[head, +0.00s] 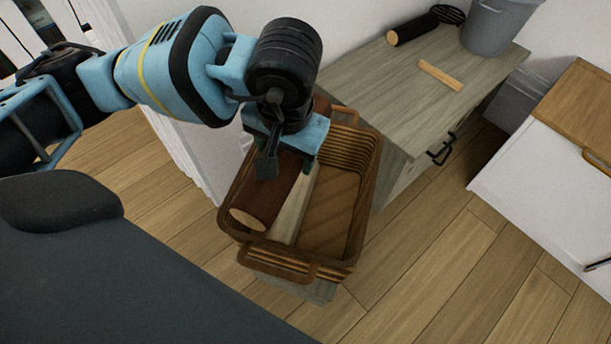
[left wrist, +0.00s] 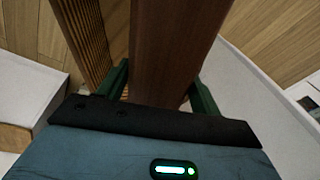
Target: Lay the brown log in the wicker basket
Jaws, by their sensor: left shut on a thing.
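The brown log (head: 262,204) has a dark bark side and a pale cut end facing the near side. It lies lengthwise within the left part of the wicker basket (head: 350,240); whether it rests on the basket's bottom, I cannot tell. My left gripper (head: 282,165) comes down from above and is shut on the log towards its far end. In the left wrist view the log (left wrist: 172,45) runs between the two green fingers (left wrist: 160,88), with the basket's slatted wall (left wrist: 84,38) beside it. My right gripper is not in view.
A pale wooden piece (head: 294,207) lies in the basket beside the log. A grey-wood cabinet (head: 390,90) behind carries a dark log (head: 414,29), a small wooden strip (head: 440,75) and a grey bucket (head: 495,25). A white unit (head: 545,160) stands right. Floor between is clear.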

